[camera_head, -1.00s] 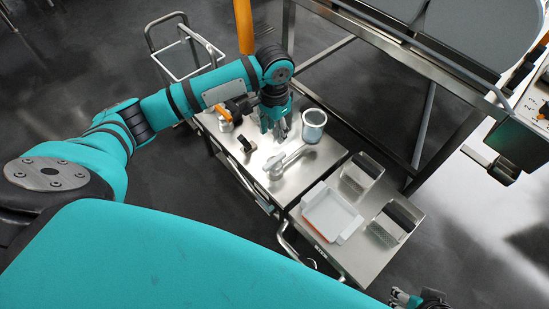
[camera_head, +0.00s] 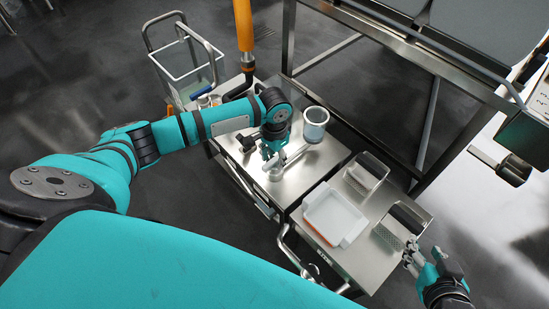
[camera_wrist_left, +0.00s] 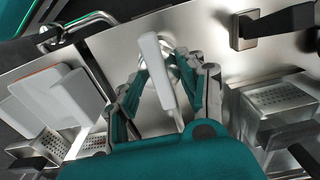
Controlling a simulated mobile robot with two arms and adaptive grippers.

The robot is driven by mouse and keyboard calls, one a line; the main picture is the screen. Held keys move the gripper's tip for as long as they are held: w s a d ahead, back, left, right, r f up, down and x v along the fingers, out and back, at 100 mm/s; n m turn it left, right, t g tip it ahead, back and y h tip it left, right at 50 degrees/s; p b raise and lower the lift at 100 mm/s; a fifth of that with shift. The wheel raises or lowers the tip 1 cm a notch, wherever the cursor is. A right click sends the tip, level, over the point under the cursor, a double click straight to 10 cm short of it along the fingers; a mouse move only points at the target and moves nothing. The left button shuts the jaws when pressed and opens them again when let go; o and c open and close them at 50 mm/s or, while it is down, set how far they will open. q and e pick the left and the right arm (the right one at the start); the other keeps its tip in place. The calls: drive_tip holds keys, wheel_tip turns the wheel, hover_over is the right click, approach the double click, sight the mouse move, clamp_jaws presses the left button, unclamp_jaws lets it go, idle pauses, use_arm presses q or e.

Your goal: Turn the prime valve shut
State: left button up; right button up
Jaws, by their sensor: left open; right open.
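A light grey lever (camera_head: 296,155) runs from a round metal base (camera_head: 275,173) toward a clear cup (camera_head: 314,123) on the steel cart top. A small black-handled fitting (camera_head: 248,141) stands left of it. No label shows which one is the prime valve. My left gripper (camera_head: 270,152) is open, pointing down just above the lever's base. In the left wrist view, the grey lever (camera_wrist_left: 157,70) lies between its spread fingers (camera_wrist_left: 165,95); contact cannot be told. A black handle on a square base (camera_wrist_left: 244,30) is apart from them. My right gripper (camera_head: 412,255) is open and empty at lower right.
A white tray (camera_head: 334,217) and perforated metal boxes with black handles (camera_head: 365,172) sit on the lower cart top. An orange pipe with a black hose (camera_head: 243,80) and a blue-handled fitting (camera_head: 203,91) are at the back left. A steel frame (camera_head: 425,125) stands behind.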

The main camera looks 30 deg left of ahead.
use_arm(q)
drive_tip(key=shift+f, duration=0.1)
drive_tip(key=shift+c, duration=0.2)
clamp_jaws()
